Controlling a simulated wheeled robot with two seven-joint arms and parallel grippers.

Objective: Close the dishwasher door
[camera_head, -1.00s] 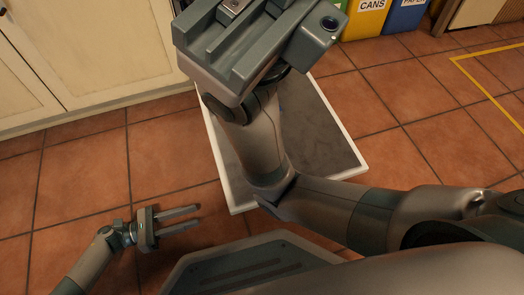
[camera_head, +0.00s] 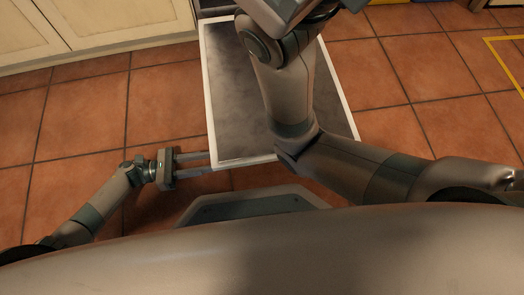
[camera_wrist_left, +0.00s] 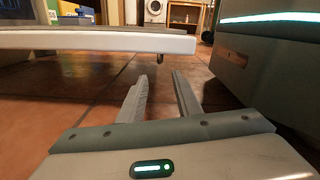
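The dishwasher door (camera_head: 235,95) is folded down and lies open above the tiled floor, a dark panel with a white rim. My left gripper (camera_head: 208,162) is open and empty, its two fingers pointing right at the door's front left corner. In the left wrist view the door's white edge (camera_wrist_left: 110,40) runs across above and ahead of the gripper's fingertips (camera_wrist_left: 160,76), which look lower than the door. I cannot tell whether they touch it. My right arm reaches across the door and hides part of it. Its gripper fingers are out of view.
Cream cabinets (camera_head: 100,25) stand left of the dishwasher. A yellow floor line (camera_head: 500,60) is at the right. The tiled floor (camera_head: 90,120) left of the door is clear. In the left wrist view a washing machine (camera_wrist_left: 155,11) stands far back.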

